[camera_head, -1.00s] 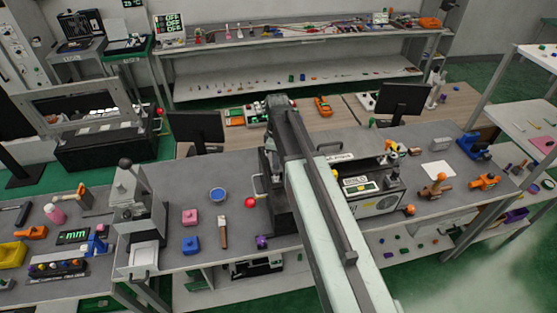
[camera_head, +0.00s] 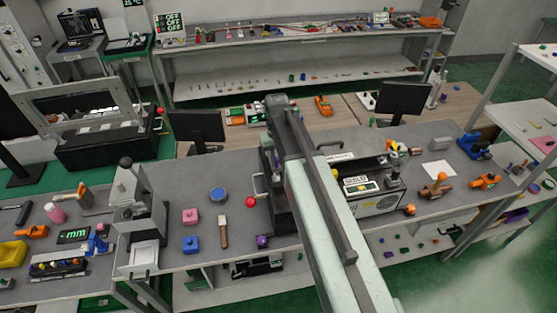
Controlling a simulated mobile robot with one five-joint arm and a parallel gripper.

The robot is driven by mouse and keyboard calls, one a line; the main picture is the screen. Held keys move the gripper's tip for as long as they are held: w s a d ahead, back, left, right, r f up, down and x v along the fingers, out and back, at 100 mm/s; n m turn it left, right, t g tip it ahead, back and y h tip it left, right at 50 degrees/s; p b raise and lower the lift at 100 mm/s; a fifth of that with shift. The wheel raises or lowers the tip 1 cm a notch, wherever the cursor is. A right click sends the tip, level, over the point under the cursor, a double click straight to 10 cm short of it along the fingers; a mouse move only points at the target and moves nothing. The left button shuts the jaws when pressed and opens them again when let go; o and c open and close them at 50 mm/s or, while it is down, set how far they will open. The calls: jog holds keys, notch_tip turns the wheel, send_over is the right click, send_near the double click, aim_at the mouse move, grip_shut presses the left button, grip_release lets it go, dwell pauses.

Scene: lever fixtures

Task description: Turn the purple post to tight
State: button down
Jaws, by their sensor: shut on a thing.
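A small purple piece (camera_head: 262,241) sits near the front edge of the grey workbench (camera_head: 180,262), just left of my arm. It may be the purple post; it is too small to read its angle or any tight mark. My pale arm reaches from the bottom right up over the bench, and its dark end link hangs near the middle. My gripper cannot be made out; it is hidden behind the arm or lost among dark parts there. Whether it touches the purple piece is not shown.
A hammer (camera_head: 223,231), pink block (camera_head: 190,216), blue block (camera_head: 190,244) and blue round dish (camera_head: 217,194) lie left of my arm. A red ball knob (camera_head: 250,202) is close to it. A grey lever press (camera_head: 132,205) stands farther left. A box-shaped machine (camera_head: 376,203) stands right.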

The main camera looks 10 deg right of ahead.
jog(key=m, duration=0.3)
jog(key=shift+m, duration=0.3)
jog(key=shift+a+m, duration=0.1)
jog(key=shift+m, duration=1.6)
jog(key=c, duration=1.3)
grip_release()
notch_tip(320, 180, up, 8)
jog(key=p, duration=0.8)
jog(key=shift+f, duration=0.1)
